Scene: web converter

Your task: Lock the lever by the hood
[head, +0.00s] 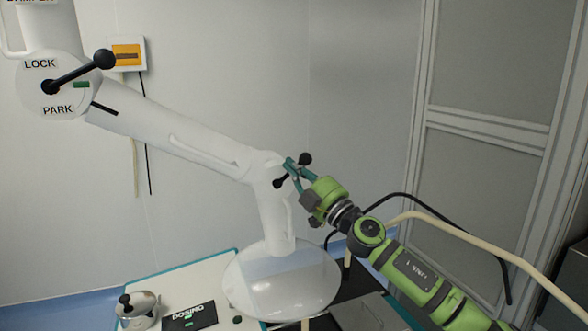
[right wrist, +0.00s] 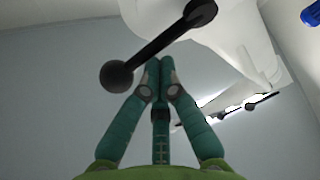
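A black lever with a round ball knob (head: 305,159) sits on the white joint by the hood (head: 281,283), a broad white dome on the lower arm. In the right wrist view the lever (right wrist: 160,43) runs slantwise, knob at the lower left, crossing in front of my fingertips. My right gripper (head: 291,175) has green fingers at this lever. In the head view its upper and lower fingers stand apart, with the lever close to them; I see no firm grip. In the right wrist view the fingertips (right wrist: 160,66) lie close together. My left gripper is out of view.
A disc marked LOCK and PARK (head: 50,88) carries another black lever (head: 78,73) at the upper left. A metal pot (head: 137,309) and a black DOSING panel (head: 187,317) are on the worktop. A beige rail (head: 450,226) and black cable stand behind my right arm.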

